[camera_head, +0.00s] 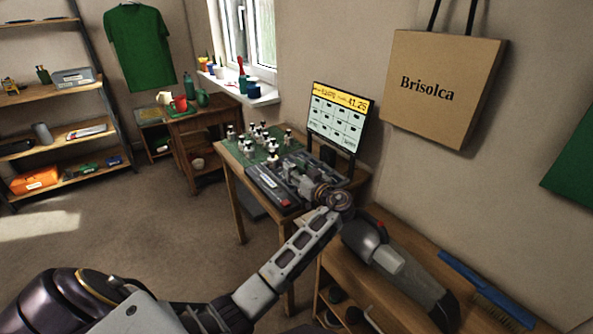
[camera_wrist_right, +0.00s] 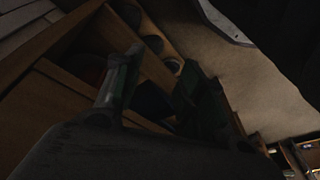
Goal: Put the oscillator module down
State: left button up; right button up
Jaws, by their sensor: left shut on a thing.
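My left arm reaches from the lower left to the small wooden table (camera_head: 234,178). My left gripper (camera_head: 304,184) is low over the grey equipment on the table and is shut on a small grey piece, taken as the oscillator module. The piece is too small and too covered to make out fully, and I cannot tell whether it touches anything beneath. A long dark grey case (camera_head: 268,187) with a red end lies just left of the gripper. In the dark right wrist view, my right gripper (camera_wrist_right: 157,88) has its fingers apart with nothing seen between them.
Several white-and-black knob pieces (camera_head: 262,137) stand on a green mat at the table's back left. A screen (camera_head: 339,116) stands behind the gripper. Open floor lies left.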

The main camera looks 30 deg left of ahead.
jog(key=shift+r, duration=0.1)
pick_arm(q)
jog(key=shift+f, duration=0.15)
pick_arm(e)
jog(key=shift+a+r, duration=0.1)
jog(key=shift+r, duration=0.15)
pick_arm(q)
jog(key=o, duration=1.1)
jog(key=shift+c, duration=0.2)
pick_arm(e)
jog(key=shift+s, duration=0.15)
